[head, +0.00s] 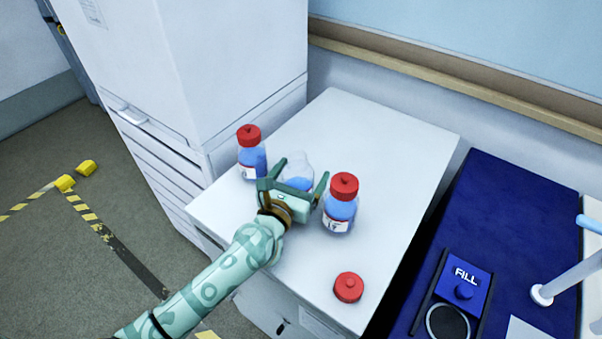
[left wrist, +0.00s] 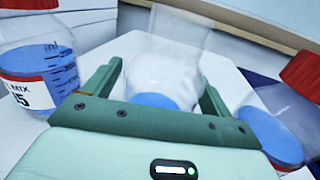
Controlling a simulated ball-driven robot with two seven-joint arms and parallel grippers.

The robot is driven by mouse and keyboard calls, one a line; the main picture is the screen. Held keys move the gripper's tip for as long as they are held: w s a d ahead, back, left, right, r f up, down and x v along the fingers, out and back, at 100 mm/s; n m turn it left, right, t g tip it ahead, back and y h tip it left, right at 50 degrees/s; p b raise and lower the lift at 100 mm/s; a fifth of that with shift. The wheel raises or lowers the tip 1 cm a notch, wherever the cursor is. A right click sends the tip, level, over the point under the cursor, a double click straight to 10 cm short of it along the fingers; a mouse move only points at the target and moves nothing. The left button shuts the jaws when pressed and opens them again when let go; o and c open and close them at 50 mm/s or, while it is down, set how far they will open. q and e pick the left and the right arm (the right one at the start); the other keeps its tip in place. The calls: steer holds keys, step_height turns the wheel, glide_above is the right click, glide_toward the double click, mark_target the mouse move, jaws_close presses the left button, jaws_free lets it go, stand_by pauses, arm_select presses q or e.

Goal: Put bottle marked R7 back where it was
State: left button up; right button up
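An uncapped clear bottle (head: 298,170) with blue liquid stands on the white cabinet top between two red-capped bottles. Its label is hidden behind my left gripper, so I cannot read its mark. My left gripper (head: 298,180) is open, with one finger on each side of this bottle; the left wrist view shows the bottle (left wrist: 168,75) between the spread fingers (left wrist: 158,92). I cannot tell whether the fingers touch it. A loose red cap (head: 348,287) lies near the front right of the top. My right gripper is not in view.
The cabinet top (head: 390,130) is bare behind and right. A dark blue bench (head: 500,215) with a FILL panel (head: 466,275) stands at right.

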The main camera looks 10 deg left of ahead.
arm_select(q)
steer(key=shift+r, duration=0.2)
steer(key=s, duration=0.4)
steer(key=s+a, duration=0.1)
steer(key=s, duration=0.3)
steer(key=s+a, duration=0.1)
steer(key=s, duration=0.2)
steer(key=shift+s+a, duration=0.2)
steer(key=shift+s, duration=0.2)
